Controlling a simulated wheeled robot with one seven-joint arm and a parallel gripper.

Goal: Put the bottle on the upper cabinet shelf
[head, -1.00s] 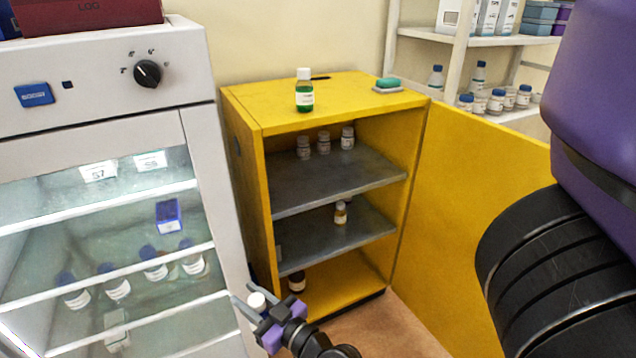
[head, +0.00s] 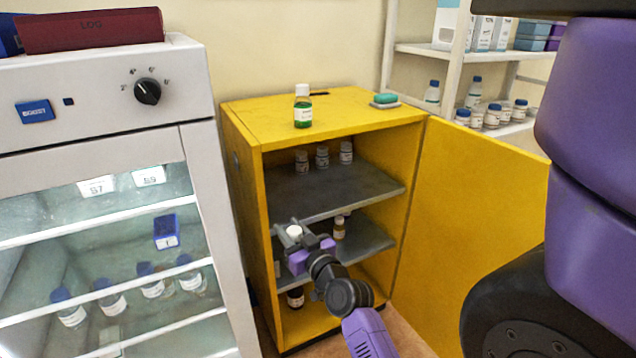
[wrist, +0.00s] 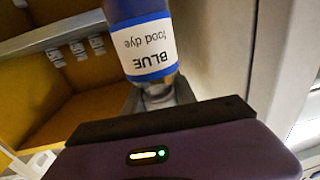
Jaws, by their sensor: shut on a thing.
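My gripper (head: 300,238) is shut on a bottle (head: 294,231), and only its white cap shows clearly in the head view. In the wrist view the bottle (wrist: 147,45) has a white label with a blue band reading "BLUE food dye", appearing upside down. The yellow cabinet (head: 262,200) stands open in the middle of the head view. Its upper shelf (head: 340,193) is grey, with three small white-capped jars (head: 322,157) at the back and a bare front. My gripper is in front of the cabinet, lower than the upper shelf in the picture.
A green bottle (head: 303,110) and soap dish (head: 385,104) are on top. The open door (head: 460,220) is right, the fridge (head: 205,200) left.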

